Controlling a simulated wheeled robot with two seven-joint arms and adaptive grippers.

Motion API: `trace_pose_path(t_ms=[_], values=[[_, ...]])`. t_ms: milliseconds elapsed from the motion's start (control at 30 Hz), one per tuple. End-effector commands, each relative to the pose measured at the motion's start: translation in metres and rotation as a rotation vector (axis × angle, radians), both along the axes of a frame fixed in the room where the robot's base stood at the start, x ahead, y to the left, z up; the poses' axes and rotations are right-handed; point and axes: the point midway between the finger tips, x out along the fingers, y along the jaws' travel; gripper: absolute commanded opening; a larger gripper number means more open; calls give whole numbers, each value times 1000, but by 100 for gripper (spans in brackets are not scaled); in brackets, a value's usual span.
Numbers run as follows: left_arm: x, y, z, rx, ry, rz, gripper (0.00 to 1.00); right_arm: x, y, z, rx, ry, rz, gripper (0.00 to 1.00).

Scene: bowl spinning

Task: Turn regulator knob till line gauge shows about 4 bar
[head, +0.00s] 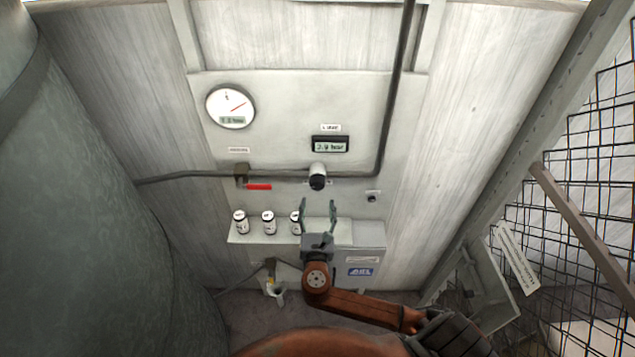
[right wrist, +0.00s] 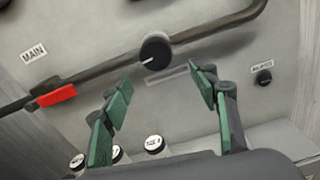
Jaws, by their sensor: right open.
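The regulator knob (head: 317,183) is black, below a white regulator body on the pipe. In the right wrist view the knob (right wrist: 155,52) shows a white mark pointing to the lower left. The line gauge (head: 330,145) is a digital display above it; it seems to read 2.9 or 3.9 bar, too small to be sure. My right gripper (head: 318,211) is open and empty below the knob, apart from it. In the right wrist view its green fingers (right wrist: 166,97) stand either side, short of the knob. My left gripper is not in view.
A round dial gauge (head: 230,106) is at upper left. A red valve handle (head: 259,186) sits left of the knob. Several white canisters (head: 268,222) stand on a shelf (head: 280,237) under the panel. A small black knob (head: 372,196) is at right. A mesh fence (head: 590,170) stands right.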

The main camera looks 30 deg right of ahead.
Motion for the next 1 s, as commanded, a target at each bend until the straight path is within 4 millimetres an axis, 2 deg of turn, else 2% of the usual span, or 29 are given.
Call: trace_pose_path(t_ms=[33,100,533,700,933,1000], values=[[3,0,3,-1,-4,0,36,2,1,8,-26,-3,3,55],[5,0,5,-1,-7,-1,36,6,-1,11,-41,-5,4,55],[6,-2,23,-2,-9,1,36,58,-34,10,-37,-3,3,55],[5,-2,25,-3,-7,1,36,66,-38,9,-34,-4,5,55],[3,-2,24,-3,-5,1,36,66,-38,8,-34,-3,4,55],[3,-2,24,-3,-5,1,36,66,-38,8,-34,-3,4,50]])
